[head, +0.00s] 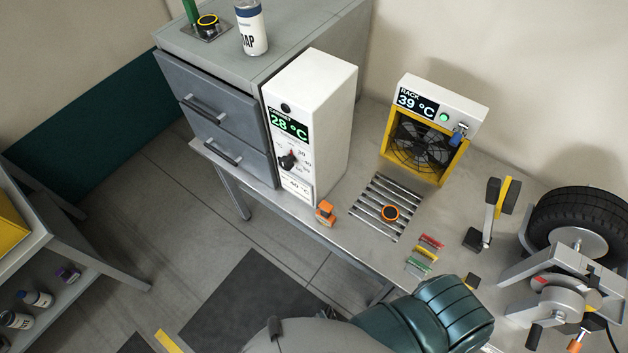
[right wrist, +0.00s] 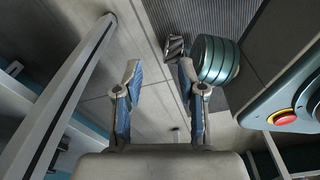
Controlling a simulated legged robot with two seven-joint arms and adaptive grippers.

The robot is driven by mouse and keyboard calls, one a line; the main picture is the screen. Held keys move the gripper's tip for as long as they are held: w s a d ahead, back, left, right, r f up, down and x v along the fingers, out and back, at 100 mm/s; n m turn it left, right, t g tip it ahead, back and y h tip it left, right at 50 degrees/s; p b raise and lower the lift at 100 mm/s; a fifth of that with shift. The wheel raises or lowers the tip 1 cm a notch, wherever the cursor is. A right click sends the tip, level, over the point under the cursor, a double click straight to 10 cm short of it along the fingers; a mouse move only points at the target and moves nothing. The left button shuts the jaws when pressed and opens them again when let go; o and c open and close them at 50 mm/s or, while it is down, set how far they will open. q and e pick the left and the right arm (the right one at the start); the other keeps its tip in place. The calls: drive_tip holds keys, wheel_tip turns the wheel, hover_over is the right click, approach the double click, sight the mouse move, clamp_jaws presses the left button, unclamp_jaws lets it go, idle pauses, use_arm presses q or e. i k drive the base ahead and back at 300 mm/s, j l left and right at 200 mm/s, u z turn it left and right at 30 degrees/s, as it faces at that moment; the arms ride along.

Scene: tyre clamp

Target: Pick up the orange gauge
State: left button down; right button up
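My left gripper is in neither view.
A white cabinet (head: 318,115) and a yellow-framed fan unit (head: 426,143) stand behind the rack. A small orange block (head: 325,212) sits at the bench edge. Coloured pieces (head: 424,253), a lever (head: 490,212) and a clamped tyre (head: 580,222) are to the right.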

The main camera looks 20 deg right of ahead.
sight(323, 214)
drive_tip(key=k+j+z, duration=0.2)
drive_tip(key=z, duration=0.15)
drive_tip(key=k+j+z, duration=0.5)
drive_tip(key=z, duration=0.15)
